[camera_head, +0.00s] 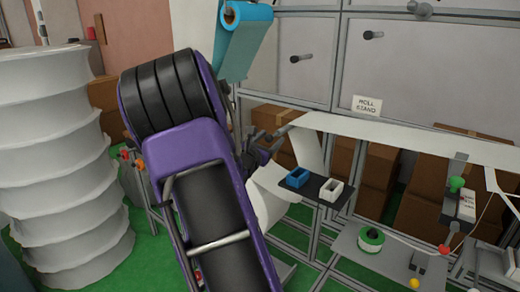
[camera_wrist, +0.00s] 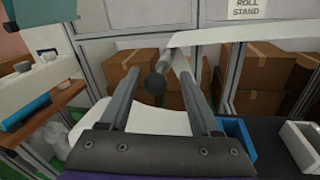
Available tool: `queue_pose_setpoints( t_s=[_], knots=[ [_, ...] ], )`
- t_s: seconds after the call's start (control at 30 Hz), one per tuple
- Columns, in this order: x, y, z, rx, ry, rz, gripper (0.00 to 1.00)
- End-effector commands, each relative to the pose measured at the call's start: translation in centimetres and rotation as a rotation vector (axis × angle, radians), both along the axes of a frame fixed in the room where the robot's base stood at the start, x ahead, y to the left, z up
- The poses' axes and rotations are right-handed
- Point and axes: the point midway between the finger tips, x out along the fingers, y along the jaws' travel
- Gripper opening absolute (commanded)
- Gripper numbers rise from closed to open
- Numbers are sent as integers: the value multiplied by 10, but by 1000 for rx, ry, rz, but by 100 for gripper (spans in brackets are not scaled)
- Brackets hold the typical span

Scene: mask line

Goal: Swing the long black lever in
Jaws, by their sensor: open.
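A dark round knob (camera_wrist: 155,84) shows between the fingers of my gripper (camera_wrist: 157,62) in the wrist view. A short dark shaft runs up behind it. It looks like the end of the black lever, seen nearly end-on, so its length is hidden. My gripper is open, one finger on each side of the knob, with no clear contact. In the head view my gripper (camera_head: 262,146) is small and partly hidden behind my purple and black arm, beside the roll stand. The lever cannot be made out clearly there.
A white web (camera_head: 420,145) stretches right from the roll stand, below its sign (camera_head: 367,105). A dark shelf (camera_head: 312,184) carries a blue tray (camera_head: 298,176) and a white tray (camera_head: 331,189), close right of my gripper. Cardboard boxes (camera_wrist: 265,75) stand behind. Large white rolls (camera_head: 60,150) stand left.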

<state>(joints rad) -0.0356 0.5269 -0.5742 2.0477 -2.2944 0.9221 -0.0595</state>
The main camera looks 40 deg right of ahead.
Motion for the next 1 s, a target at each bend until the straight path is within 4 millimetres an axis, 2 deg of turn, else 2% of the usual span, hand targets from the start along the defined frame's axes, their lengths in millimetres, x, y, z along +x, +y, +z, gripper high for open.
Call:
queue_pose_setpoints(
  t_s=[0.17, 0.6, 0.8, 1.0],
  knots=[
    [-12, 30, 1, 3, 0, 5, 64],
    [-57, 124, 1, 3, 1, 3, 64],
    [-68, 147, 0, 2, 2, 0, 64],
    [-71, 152, -1, 2, 2, -3, 64]
  ],
)
